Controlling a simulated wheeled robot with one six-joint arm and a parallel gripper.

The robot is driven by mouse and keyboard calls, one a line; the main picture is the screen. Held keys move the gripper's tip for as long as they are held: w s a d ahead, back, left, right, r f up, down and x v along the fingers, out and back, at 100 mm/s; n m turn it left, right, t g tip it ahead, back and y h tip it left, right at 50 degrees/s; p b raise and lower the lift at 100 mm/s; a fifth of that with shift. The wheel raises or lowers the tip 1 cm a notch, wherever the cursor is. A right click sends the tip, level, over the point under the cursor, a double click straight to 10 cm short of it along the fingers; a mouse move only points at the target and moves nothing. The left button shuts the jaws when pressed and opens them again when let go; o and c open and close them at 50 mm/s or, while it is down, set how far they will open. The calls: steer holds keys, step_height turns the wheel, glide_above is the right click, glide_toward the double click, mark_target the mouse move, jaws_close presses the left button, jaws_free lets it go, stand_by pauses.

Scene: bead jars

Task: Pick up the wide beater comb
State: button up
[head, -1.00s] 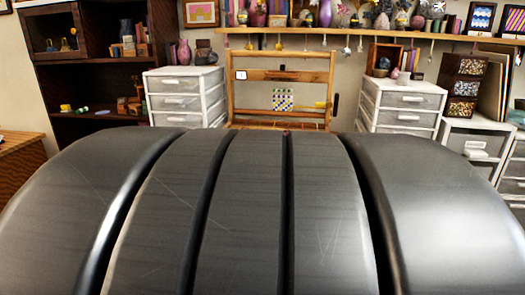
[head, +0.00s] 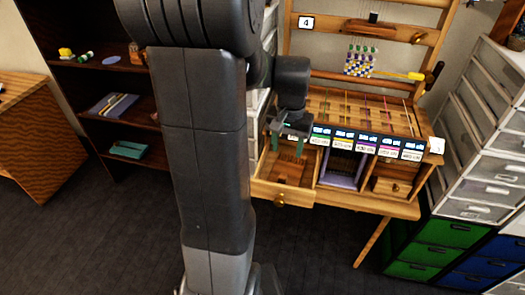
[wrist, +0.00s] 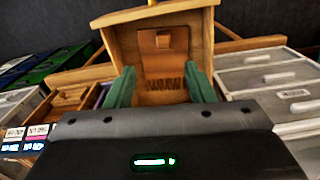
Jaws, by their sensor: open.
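A brown wooden comb with a row of dark teeth (wrist: 167,84) appears to lie in the open wooden drawer (wrist: 118,42). It blends with the drawer floor, so its full outline is unclear. In the head view the drawer (head: 303,196) is pulled out at the left of the loom bench, and the comb is only a dark patch in it. My gripper (head: 288,150) is above the back of this drawer. In the wrist view my gripper (wrist: 160,70) has its two green fingers apart, with the toothed part showing between them. The gripper holds nothing.
A purple-edged compartment (head: 343,174) and a smaller drawer (head: 390,187) lie to the right under labelled tags (head: 365,145). White drawer units (head: 480,140) and green drawers (head: 440,235) stand at right. A dark shelf (head: 100,90) is at left. Dark floor is open in front.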

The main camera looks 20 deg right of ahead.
mark_target(283, 176)
step_height(283, 176, down, 8)
steer(key=shift+f, duration=0.25)
steer(key=f, duration=0.2)
steer(key=f+p, duration=0.1)
steer(key=shift+w+a+f, duration=0.15)
steer(key=shift+w+f, duration=0.15)
steer(key=shift+f, duration=0.75)
jaws_close()
